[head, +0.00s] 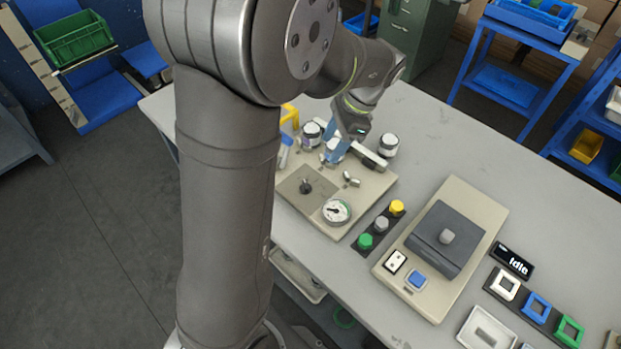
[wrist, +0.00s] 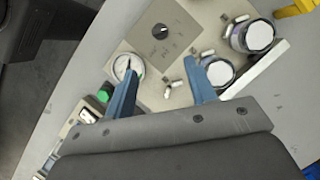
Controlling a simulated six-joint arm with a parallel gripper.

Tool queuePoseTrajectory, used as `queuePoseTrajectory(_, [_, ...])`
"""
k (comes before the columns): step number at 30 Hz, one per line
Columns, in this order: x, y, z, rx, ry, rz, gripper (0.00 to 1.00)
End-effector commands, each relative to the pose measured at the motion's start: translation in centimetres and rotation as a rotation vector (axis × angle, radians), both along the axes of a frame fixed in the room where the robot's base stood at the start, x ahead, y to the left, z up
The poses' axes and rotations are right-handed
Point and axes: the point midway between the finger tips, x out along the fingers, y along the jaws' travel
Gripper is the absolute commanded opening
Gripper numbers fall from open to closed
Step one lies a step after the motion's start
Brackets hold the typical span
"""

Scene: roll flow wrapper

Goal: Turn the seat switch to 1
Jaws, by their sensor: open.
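My gripper (head: 336,150) hangs low over the back part of a beige panel (head: 365,200). In the wrist view its two blue fingers (wrist: 160,68) are spread wide with nothing held between them. A black rotary knob (head: 305,187) sits on a grey plate on this panel; it also shows in the wrist view (wrist: 160,31), beyond the fingertips. A small white two-dot switch (head: 396,261) is on the front of the separate beige unit to the right. I cannot read a label telling which one is the seat switch.
A round gauge (head: 337,211) and small silver levers (head: 351,179) stand near the knob. White-topped cylinders (head: 388,145) stand at the back. Green, grey and yellow buttons (head: 381,223) are to the right. A display (head: 515,259) reads "Idle". The table's back right is clear.

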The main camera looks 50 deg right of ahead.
Motion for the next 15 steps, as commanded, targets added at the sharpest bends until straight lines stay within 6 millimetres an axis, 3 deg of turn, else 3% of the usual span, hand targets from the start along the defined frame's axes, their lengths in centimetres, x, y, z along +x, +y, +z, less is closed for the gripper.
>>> queuePoseTrajectory(15, [2.4,3.6,-10.2,0.004,0.002,0.005,0.51])
